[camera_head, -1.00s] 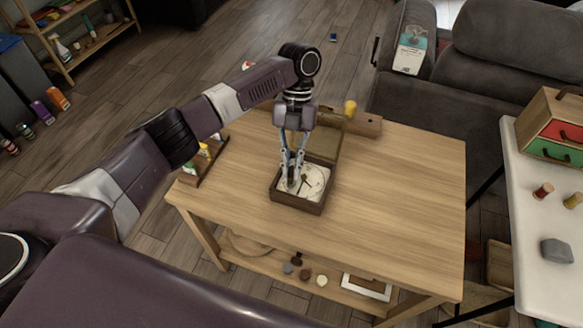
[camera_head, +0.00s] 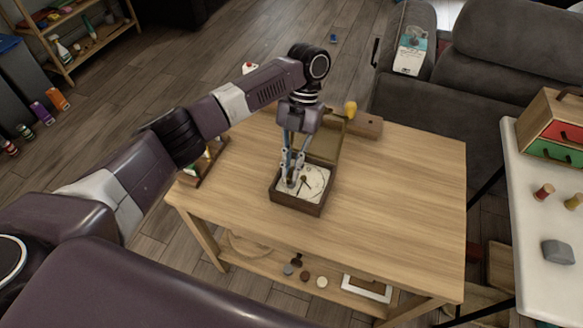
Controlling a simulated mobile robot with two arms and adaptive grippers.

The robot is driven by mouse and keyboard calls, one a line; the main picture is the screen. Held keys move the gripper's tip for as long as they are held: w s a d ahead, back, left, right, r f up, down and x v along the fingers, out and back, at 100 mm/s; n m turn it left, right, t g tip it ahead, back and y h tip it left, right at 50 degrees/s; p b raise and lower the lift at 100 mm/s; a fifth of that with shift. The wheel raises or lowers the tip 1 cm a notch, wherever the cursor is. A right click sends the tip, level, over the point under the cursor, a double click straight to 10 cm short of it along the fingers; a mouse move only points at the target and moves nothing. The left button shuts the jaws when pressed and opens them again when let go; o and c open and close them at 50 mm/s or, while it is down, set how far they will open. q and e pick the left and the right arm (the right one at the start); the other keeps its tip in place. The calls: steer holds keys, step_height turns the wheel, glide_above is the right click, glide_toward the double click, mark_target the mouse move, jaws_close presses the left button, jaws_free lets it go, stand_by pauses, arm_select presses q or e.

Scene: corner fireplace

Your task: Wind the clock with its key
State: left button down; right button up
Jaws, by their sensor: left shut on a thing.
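The clock (camera_head: 313,187) lies face up in a dark wooden box on the wooden table, with its lid (camera_head: 325,147) open at the back. Its pale dial and dark hands show. My left gripper (camera_head: 289,182) reaches down from above to the left part of the dial. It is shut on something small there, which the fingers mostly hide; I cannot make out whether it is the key. My right gripper is not in view.
The table (camera_head: 400,190) is clear to the right of the clock. A wooden block with a yellow-knobbed item (camera_head: 350,108) lies behind it, and a small rack (camera_head: 203,165) stands at the left edge. A white table (camera_head: 540,215) stands at the right.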

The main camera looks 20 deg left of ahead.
arm_select(q)
steer(key=shift+m, duration=0.6)
steer(key=shift+p, duration=0.3)
steer(key=shift+m+y, duration=0.4)
steer(key=shift+m, duration=0.1)
steer(key=shift+a, duration=0.1)
steer(key=shift+n+h+p, duration=0.3)
steer(key=shift+n+p, duration=0.5)
steer(key=shift+p, duration=0.1)
steer(key=shift+r, duration=0.15)
